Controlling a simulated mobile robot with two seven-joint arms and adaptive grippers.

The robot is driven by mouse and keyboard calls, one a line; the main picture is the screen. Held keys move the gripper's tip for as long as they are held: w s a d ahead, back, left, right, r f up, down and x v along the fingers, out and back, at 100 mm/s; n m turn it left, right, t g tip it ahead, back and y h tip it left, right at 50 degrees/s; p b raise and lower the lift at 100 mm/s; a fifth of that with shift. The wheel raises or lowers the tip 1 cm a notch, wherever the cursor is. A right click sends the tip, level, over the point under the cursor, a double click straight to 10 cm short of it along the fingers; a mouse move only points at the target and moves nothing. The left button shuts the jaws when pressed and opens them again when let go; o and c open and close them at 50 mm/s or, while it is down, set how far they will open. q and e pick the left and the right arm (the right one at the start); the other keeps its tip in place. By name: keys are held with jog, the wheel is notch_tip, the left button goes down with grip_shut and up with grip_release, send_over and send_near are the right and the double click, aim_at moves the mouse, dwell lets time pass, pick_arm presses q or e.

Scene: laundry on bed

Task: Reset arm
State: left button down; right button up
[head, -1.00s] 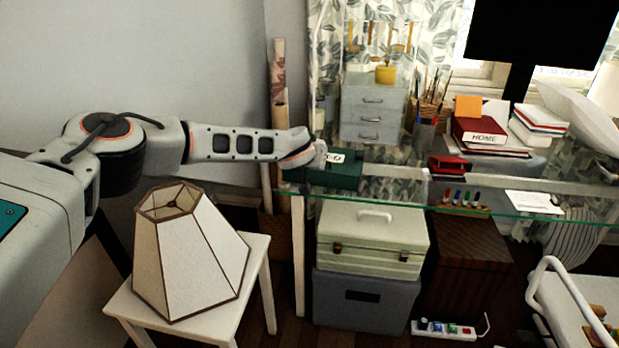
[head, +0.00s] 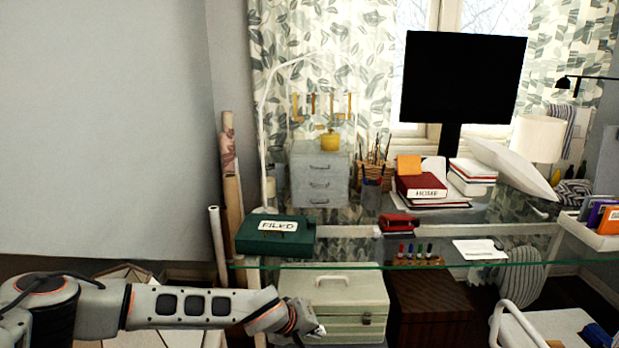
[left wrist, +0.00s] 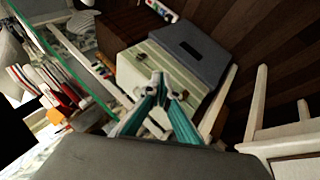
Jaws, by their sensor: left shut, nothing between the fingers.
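My left arm comes in from the left along the bottom of the head view. Its gripper (head: 316,332) is at the bottom edge, in front of the pale green striped case (head: 345,300) and below the glass desk edge. In the left wrist view the teal-lined fingers (left wrist: 159,76) meet at their tips, with nothing between them. The striped case also shows there (left wrist: 150,62), beyond the fingers. My right gripper is not in view.
The glass desk (head: 470,263) holds a green file box (head: 275,236), a red binder (head: 422,186) and a black monitor (head: 463,78). Long rolls (head: 230,190) stand left of it. The left wall is bare.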

pick_arm(q)
jog(key=s+d+n+g+h, duration=0.55)
jog(key=s+d+n, duration=0.25)
jog(key=s+d, duration=0.85)
jog(key=s+r+n+t+h+p, duration=0.1)
jog(key=s+r+n+t+h, duration=0.2)
jog(key=r+n, duration=0.45)
jog(key=s+r+n+t+h, duration=0.2)
jog(key=r+n+t+h, duration=0.15)
jog(key=n, duration=0.65)
jog(key=w+a+f+n+t+y, duration=0.2)
jog(key=a+f+n+t+y, duration=0.15)
jog(key=a+n, duration=0.6)
jog(key=w+a+f+n+t+y, duration=0.2)
jog(key=a+f+n+t+y, duration=0.3)
jog(key=n, duration=0.8)
jog(key=s+a+f+n+g+y, duration=0.1)
jog(key=s+a+f+n+y, duration=0.1)
jog(key=s+a+f+n, duration=0.3)
jog(key=s+a+f+n+g+y, duration=0.2)
jog(key=s+a+f+n, duration=0.2)
jog(key=a, duration=0.6)
jog(key=s+a+f+n+g+y+p, duration=0.1)
jog(key=s+a+f+n+y, duration=0.1)
jog(key=s+a+f+n, duration=0.3)
jog(key=a+f+n, duration=0.2)
jog(key=a, duration=0.1)
jog(key=shift+s+f+g, duration=0.2)
jog(key=shift+s+g, duration=0.1)
jog(key=shift+g, duration=0.05)
